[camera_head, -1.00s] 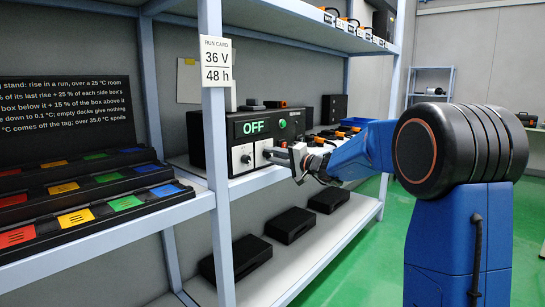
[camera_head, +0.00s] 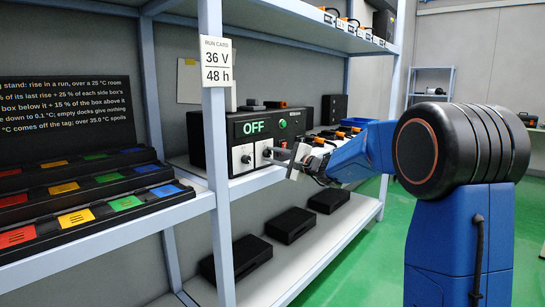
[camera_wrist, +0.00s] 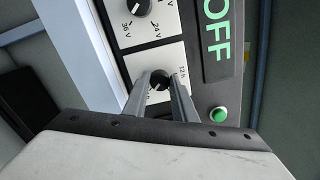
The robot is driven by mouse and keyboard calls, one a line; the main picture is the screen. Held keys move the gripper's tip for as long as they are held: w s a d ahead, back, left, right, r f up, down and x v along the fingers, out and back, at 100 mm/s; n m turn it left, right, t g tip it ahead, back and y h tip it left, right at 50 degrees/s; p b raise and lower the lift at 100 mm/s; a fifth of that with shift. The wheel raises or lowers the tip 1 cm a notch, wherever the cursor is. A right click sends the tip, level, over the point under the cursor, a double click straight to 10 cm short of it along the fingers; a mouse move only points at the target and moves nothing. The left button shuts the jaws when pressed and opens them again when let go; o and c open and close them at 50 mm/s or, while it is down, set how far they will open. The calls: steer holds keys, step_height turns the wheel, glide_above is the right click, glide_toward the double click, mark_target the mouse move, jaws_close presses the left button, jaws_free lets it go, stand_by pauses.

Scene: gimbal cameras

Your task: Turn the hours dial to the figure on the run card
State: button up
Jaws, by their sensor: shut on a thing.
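The run card (camera_head: 216,62) on the shelf post reads 36 V and 48 h. The black control box (camera_head: 320,103) on the shelf shows OFF in green on its display (camera_head: 255,127). The hours dial (camera_wrist: 159,78) is a black knob on a white plate; "12 h" shows beside it and other marks are hidden by the fingers. My gripper (camera_wrist: 160,88) is shut on it, one finger on each side. In the head view my gripper (camera_head: 277,154) is at the box front, jaws tilted. Its pointer cannot be read.
The volts dial (camera_wrist: 138,6), marked 24 V and 36 V, sits beside the hours dial. A green button (camera_wrist: 218,114) is near the fingers. The shelf post with the card stands left of the arm. Black boxes (camera_head: 289,225) lie on the lower shelf.

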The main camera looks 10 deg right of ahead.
steer(key=shift+f, duration=0.1)
stand_by(0.3)
steer(key=o, duration=1)
steer(key=shift+d, duration=0.1)
steer(key=shift+o, duration=0.2)
steer(key=shift+s, duration=0.1)
steer(key=v, duration=1.7)
steer(key=shift+s+d, duration=0.1)
steer(key=shift+f, duration=0.1)
